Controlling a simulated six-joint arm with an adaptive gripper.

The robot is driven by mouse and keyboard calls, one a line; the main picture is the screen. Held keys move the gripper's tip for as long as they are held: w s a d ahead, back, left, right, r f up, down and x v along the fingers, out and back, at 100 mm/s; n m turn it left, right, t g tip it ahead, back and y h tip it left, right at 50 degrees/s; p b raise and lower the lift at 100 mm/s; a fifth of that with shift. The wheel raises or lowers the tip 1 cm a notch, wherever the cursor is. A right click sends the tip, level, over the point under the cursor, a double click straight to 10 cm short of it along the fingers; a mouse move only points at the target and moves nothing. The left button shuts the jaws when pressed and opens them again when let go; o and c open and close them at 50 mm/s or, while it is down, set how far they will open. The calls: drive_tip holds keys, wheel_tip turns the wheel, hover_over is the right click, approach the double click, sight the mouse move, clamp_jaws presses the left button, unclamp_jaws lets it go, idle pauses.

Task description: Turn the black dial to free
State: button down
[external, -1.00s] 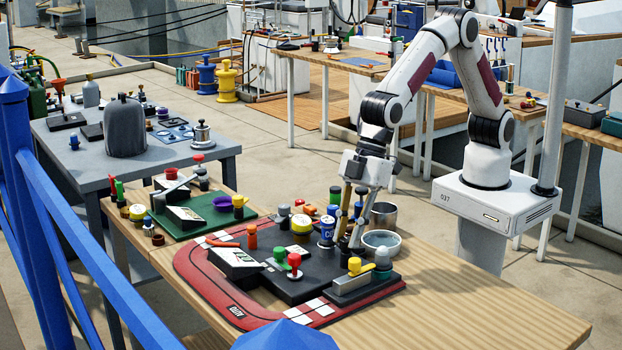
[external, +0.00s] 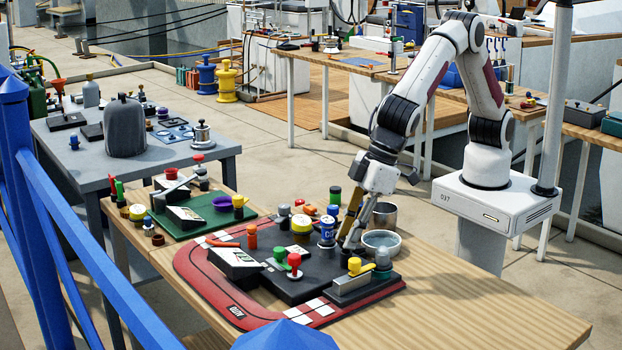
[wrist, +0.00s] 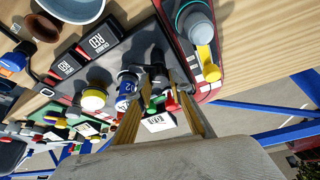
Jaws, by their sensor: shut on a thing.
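My gripper (external: 349,243) reaches down at a tilt to the right part of the black panel (external: 290,287). In the wrist view its two brass-coloured fingers (wrist: 158,97) are shut on a black dial (wrist: 157,75). The fingers cover much of the dial, and its pointer and any "free" mark cannot be read.
A grey bowl (external: 381,240) and a metal cup (external: 384,215) stand close right of the fingers. A yellow-handled lever (external: 358,266) and a red knob (external: 294,262) stand nearer the front. A red-rimmed mat (external: 190,275) surrounds the panel. The table's front right is clear.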

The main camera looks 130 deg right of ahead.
drive_tip(key=shift+a+m+h, duration=0.1)
drive_tip(key=shift+m+h, duration=0.3)
drive_tip(key=shift+m, duration=0.7)
drive_tip(key=shift+m+g, duration=0.3)
drive_tip(key=shift+m, duration=0.1)
drive_tip(key=c, duration=1.8)
unclamp_jaws()
drive_tip(key=shift+r, duration=0.1)
drive_tip(key=shift+v, duration=3.7)
